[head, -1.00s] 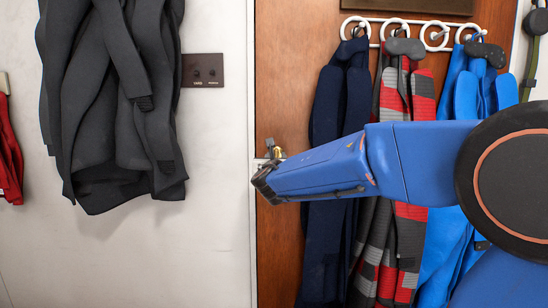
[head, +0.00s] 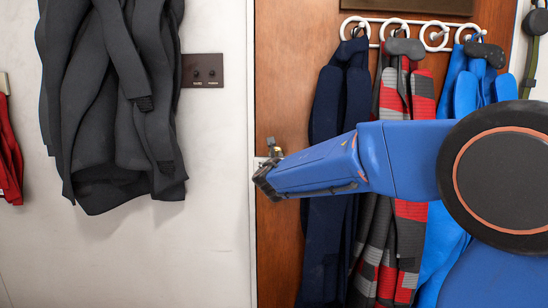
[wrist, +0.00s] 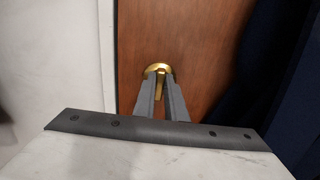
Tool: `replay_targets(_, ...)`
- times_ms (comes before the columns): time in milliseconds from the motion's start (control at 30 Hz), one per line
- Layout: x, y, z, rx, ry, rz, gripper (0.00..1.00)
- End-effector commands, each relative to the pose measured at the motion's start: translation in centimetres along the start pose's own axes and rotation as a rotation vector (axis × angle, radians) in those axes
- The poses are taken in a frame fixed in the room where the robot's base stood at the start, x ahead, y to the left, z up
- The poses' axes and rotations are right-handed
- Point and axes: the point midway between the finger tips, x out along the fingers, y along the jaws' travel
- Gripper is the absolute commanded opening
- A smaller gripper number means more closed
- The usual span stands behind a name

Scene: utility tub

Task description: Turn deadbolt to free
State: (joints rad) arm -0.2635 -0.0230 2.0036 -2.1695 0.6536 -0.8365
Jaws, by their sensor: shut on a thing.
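The brass deadbolt (wrist: 158,67) is on the brown wooden door, near its left edge. In the wrist view its round rim shows beyond my fingertips, and a brass thumb piece shows between them. My gripper (wrist: 161,78) is shut on this deadbolt piece, with one grey finger on each side. In the head view a small part of the deadbolt (head: 273,147) shows just above the end of my arm. The arm hides the rest of it, and the fingertips are hard to make out there.
Navy (head: 335,95), grey-and-red (head: 402,100) and bright blue suits hang from a white hook rail (head: 408,22) on the door, close behind my arm. A dark grey wetsuit (head: 110,110) hangs on the white wall at left, beside a small switch plate (head: 203,71).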

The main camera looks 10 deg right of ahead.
Motion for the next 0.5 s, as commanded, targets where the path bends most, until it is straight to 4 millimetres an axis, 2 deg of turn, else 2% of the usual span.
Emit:
replay_targets(267,-0.03,0.05,0.01,0.122,0.0,0.002,0.0)
replay_targets(500,-0.03,-0.02,-0.01,0.328,0.001,0.003,0.0)
